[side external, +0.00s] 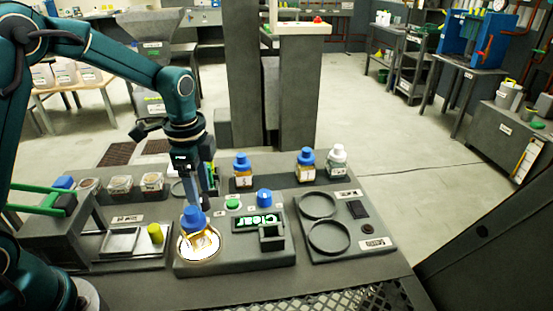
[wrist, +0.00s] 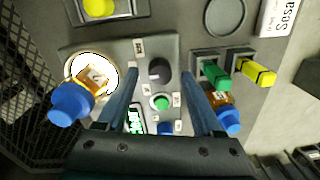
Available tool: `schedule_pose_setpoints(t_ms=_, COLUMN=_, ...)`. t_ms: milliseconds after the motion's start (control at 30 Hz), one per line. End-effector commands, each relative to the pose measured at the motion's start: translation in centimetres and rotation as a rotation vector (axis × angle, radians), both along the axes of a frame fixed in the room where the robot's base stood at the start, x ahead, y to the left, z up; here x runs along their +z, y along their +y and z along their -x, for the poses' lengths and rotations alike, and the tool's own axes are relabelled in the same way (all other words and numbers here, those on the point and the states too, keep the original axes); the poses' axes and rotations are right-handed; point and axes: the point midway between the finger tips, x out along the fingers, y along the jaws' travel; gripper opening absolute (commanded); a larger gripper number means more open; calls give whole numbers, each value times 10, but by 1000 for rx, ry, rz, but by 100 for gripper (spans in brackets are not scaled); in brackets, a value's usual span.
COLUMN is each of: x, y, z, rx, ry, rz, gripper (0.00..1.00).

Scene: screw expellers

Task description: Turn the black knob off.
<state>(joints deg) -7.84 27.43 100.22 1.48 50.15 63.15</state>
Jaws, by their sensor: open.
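The black knob (wrist: 159,70) is on a grey control panel (wrist: 112,50), between a label and a round green button (wrist: 161,102) in the wrist view. My gripper (wrist: 160,76) is open, with one finger on each side of the knob in that picture and visible gaps to it. Nothing is between the fingers except the knob below; I cannot tell the height above it. In the side view my gripper (side external: 200,190) points down over the back left of the panel, and the knob is hidden there. The knob's pointer setting is too small to read.
A blue-capped bottle (side external: 193,217) stands on a brightly lit round plate beside my gripper. More bottles (side external: 242,172) stand behind. A tray with two rings (side external: 330,236) is right.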

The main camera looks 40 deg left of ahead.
Motion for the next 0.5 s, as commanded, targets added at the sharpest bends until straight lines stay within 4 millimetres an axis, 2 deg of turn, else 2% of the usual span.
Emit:
schedule_pose_setpoints(t_ms=100, x=-7, y=0, z=0, rx=1, ry=0, rz=0, gripper=68)
schedule_pose_setpoints(t_ms=367, x=-8, y=0, z=0, rx=0, ry=-2, rz=-1, gripper=68)
schedule_pose_setpoints(t_ms=500, x=-8, y=0, z=0, rx=0, ry=-2, rz=0, gripper=15)
